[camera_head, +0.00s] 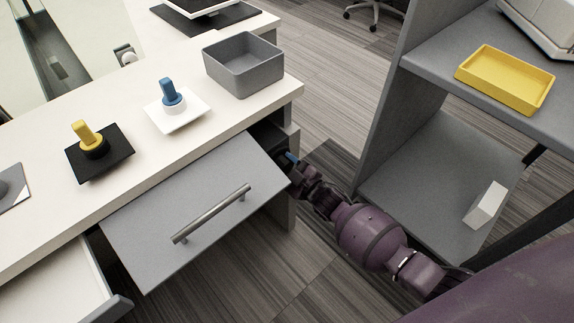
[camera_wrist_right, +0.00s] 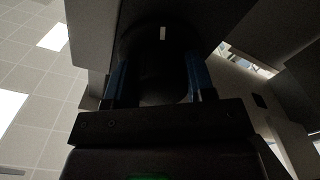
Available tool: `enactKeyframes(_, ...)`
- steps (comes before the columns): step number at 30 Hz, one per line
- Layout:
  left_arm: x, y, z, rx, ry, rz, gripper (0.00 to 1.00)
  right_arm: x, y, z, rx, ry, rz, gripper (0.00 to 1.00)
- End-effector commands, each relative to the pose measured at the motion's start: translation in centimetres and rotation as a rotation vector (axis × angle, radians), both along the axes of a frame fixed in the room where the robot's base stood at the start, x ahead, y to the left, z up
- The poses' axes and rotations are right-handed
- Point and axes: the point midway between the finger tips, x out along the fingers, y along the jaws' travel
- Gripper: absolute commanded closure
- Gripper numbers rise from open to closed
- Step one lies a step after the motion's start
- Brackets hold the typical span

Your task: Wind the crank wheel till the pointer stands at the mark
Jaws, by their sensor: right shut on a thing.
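My right gripper (camera_head: 291,161) reaches to the far right end of the desk, beside the grey front panel with a bar handle. In the right wrist view my right gripper (camera_wrist_right: 160,88) has its two blue fingers on either side of a dark round part (camera_wrist_right: 158,60) and is shut on it. This part bears a small white mark (camera_wrist_right: 163,33); it looks like the crank wheel, but the picture is too dark to be sure. In the head view the arm and the panel mostly hide it. I cannot make out a pointer. My left gripper is not in view.
The grey drawer front (camera_head: 190,215) stands close to the gripper. On the desk are a grey open bin (camera_head: 243,72), a blue knob on a white plate (camera_head: 172,98) and a yellow knob on a black plate (camera_head: 90,140). A shelf with a yellow tray (camera_head: 505,80) stands right.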

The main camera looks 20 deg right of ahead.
Motion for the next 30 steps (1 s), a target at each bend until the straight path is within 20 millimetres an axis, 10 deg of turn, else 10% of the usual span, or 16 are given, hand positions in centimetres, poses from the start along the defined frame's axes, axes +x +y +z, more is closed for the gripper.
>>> enactKeyframes(26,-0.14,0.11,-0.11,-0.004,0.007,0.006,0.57,-0.05,0.03,-0.09,0.155,0.056,0.0,0.74)
enactKeyframes(27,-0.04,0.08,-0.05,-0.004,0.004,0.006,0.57,-0.05,0.03,-0.09,0.155,0.056,0.0,0.49)
enactKeyframes(30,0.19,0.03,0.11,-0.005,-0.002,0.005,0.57,-0.05,0.02,-0.09,0.154,0.056,0.0,0.33)
